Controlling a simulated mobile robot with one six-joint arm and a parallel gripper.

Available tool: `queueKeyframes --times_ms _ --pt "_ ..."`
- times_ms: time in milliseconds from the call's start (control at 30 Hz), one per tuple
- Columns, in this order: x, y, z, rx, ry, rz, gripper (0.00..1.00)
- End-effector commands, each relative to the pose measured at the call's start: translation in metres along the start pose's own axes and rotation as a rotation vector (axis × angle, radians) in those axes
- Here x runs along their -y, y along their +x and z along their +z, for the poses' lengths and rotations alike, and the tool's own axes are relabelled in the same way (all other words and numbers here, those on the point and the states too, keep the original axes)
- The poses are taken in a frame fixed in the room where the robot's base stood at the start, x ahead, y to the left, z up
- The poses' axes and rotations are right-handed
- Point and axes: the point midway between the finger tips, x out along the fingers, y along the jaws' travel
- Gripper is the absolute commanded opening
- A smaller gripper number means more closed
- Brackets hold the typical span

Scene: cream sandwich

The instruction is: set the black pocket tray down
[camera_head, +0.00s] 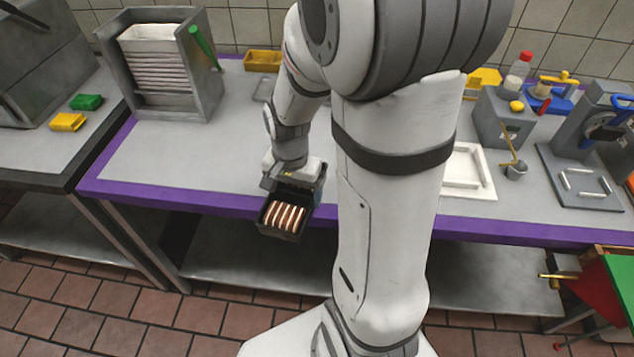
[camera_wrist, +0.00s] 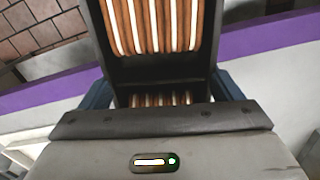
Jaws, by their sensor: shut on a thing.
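The black pocket tray (camera_head: 272,231) holds several upright brown-and-white sandwich slices (camera_head: 285,216). My gripper (camera_head: 296,186) is shut on the tray's near-arm end and holds it over the purple front edge of the table (camera_head: 172,199). In the head view the tray extends past that edge above the lower shelf. In the wrist view the tray (camera_wrist: 158,70) fills the top middle, with the slices (camera_wrist: 152,24) in it and the purple edge (camera_wrist: 268,37) to its right. The gripper's fingertips are largely hidden by the tray. I cannot tell the exact height above the table.
A grey rack (camera_head: 162,66) with stacked white sheets stands at the back left. A white tray (camera_head: 468,170) lies right of my arm, with grey devices (camera_head: 506,118) beyond it. The grey tabletop (camera_head: 190,155) left of my gripper is clear. A lower shelf (camera_head: 235,255) is underneath.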

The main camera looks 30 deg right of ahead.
Motion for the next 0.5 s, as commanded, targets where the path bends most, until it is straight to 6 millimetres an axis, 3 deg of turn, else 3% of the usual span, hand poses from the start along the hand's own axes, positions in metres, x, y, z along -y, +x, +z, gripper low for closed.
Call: queueKeyframes --times_ms 33,300,500 --pt "-0.009 0.010 0.006 -0.005 0.050 -0.003 0.64" --pt "-0.031 0.013 0.024 -0.003 0.205 0.001 0.64" --pt "-0.026 0.011 -0.005 -0.001 0.218 0.002 0.64"
